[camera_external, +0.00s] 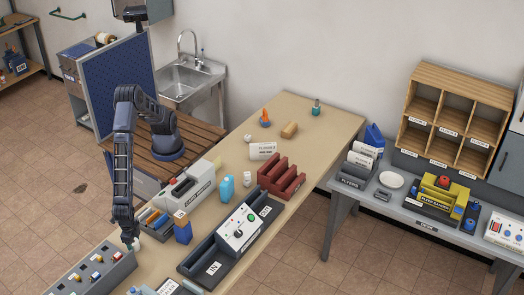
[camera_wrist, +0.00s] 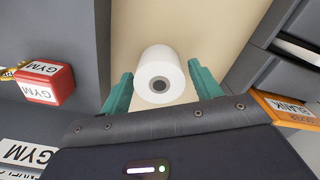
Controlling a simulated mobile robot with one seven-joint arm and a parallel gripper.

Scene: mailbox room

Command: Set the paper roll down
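The paper roll (camera_wrist: 158,62) is a white cylinder with a grey core, its end face towards the wrist camera. It is centred between the two teal fingers of my gripper (camera_wrist: 160,80). The fingers are apart, with their tips very close to the roll's sides. I cannot tell whether they touch it. In the external view my gripper (camera_external: 133,240) points down low over the tan table (camera_external: 318,132), at its left edge, with a small white part of the roll (camera_external: 138,244) at the fingertips. Whether the roll rests on the table is unclear.
A red-and-white GYM box (camera_wrist: 47,83) lies left in the wrist view, and an orange BLANK tray (camera_wrist: 285,108) lies right.

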